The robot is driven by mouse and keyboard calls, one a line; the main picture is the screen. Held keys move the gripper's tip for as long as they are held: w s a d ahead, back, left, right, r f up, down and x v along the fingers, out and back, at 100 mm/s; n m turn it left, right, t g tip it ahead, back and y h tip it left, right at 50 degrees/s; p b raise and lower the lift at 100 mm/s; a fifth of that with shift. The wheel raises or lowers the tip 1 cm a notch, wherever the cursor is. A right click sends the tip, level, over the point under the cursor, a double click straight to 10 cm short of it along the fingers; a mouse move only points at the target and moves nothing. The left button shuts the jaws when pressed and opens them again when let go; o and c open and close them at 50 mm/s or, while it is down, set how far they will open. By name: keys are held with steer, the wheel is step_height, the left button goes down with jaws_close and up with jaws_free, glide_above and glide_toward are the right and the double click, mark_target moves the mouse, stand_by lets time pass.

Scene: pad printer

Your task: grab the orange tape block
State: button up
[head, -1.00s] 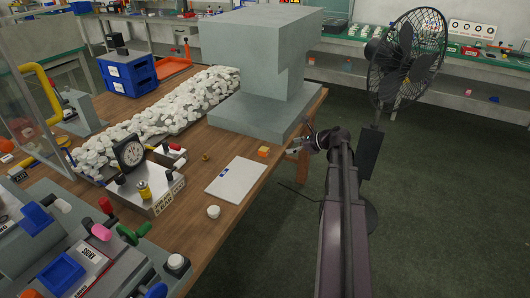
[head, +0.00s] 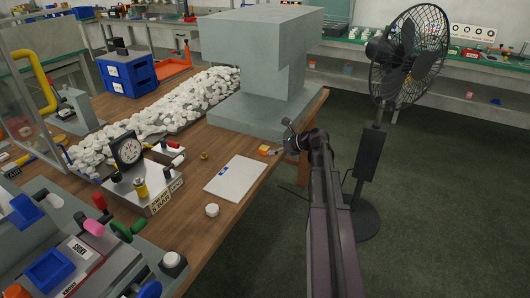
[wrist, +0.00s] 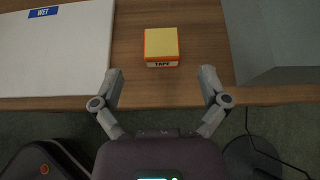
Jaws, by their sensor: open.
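The orange tape block (wrist: 161,47) has a yellow top and a white front label reading TAPE. It sits on the wooden table near its front edge in the wrist view. In the head view the tape block (head: 264,149) lies between the white board and the grey machine base. My gripper (wrist: 160,82) is open and empty, its two fingers spread to either side and just short of the block. In the head view my gripper (head: 280,151) is small, at the table edge right beside the block.
A white board (wrist: 55,50) marked WET lies left of the block. The grey machine base (wrist: 285,45) stands close on its right. A white round cap (head: 212,210) and a small brass piece (head: 204,156) are on the table. A fan (head: 405,60) stands right of my arm.

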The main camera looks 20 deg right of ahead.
mark_target(265, 148)
steer(key=shift+w+r+b+x, duration=0.15)
steer(key=shift+b+x, duration=0.35)
steer(key=shift+x, duration=0.8)
steer(key=shift+w+r+b+x, duration=0.1)
steer(key=shift+b+x, duration=0.4)
steer(key=shift+x, duration=0.8)
steer(key=shift+s, duration=0.1)
steer(key=c, duration=1.1)
